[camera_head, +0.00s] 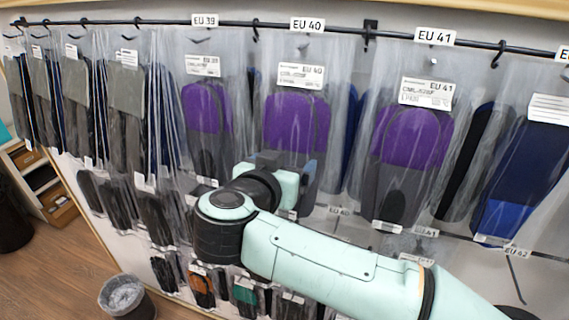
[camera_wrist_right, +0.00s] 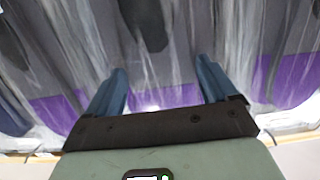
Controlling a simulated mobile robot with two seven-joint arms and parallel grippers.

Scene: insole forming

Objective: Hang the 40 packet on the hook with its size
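The 40 packet (camera_head: 296,122), a clear bag with a purple and grey insole and a white "EU 40" label, hangs upright below the rail tag "EU 40" (camera_head: 307,25). A small hook end (camera_head: 303,47) shows at its top; whether the bag's hole is around it is too small to tell. My right gripper (camera_head: 288,168) is in front of the packet's lower part, which my arm partly hides. In the right wrist view, its two blue fingers (camera_wrist_right: 162,75) stand wide apart, with bags and purple insoles behind them. My left gripper is out of view.
A similar 39 packet (camera_head: 207,110) hangs to the left and a 41 packet (camera_head: 412,140) to the right, both close by. More bags hang along the black rail (camera_head: 160,23). A lower row hangs underneath. A bin (camera_head: 126,297) stands on the floor.

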